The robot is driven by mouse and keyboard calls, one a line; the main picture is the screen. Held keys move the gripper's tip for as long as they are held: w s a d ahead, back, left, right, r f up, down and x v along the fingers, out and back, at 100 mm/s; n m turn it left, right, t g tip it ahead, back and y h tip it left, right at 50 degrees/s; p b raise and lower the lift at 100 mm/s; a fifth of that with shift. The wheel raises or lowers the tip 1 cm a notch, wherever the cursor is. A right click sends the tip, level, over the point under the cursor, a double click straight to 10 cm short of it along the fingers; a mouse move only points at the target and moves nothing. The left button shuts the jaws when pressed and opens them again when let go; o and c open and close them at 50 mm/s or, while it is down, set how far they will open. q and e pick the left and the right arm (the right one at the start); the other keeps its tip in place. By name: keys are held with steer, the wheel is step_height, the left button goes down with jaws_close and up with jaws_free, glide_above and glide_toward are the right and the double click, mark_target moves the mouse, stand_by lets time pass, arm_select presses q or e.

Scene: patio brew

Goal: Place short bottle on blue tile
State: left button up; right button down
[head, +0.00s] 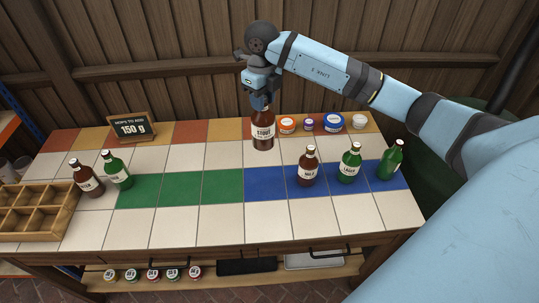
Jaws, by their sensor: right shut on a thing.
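My right gripper (261,101) is shut on the neck of a brown bottle (263,131) with a white STOUT label. The bottle is upright behind the blue tiles; I cannot tell whether its base touches the white tiles. The blue tile strip (264,186) runs along the right half of the counter, and its left end is bare. A brown bottle (307,169) and two green bottles, one in the middle (349,166) and one at the right end (391,163), stand on the blue strip. My left gripper is not in view.
A brown bottle (89,181) and a green bottle (118,173) stand at left beside a wooden crate (38,237). The green tiles (180,189) are mostly clear. Several small tubs, including a blue one (332,122), line the back right. A chalkboard sign (131,127) stands back left.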

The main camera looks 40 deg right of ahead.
mark_target(263, 139)
step_height(263, 139, down, 14)
steer(key=shift+a+f+p, duration=0.1)
steer(key=shift+f+p, duration=0.1)
steer(key=shift+p, duration=0.85)
step_height(263, 139, down, 5)
steer(key=shift+f, duration=0.15)
steer(key=c, duration=0.8)
jaws_free()
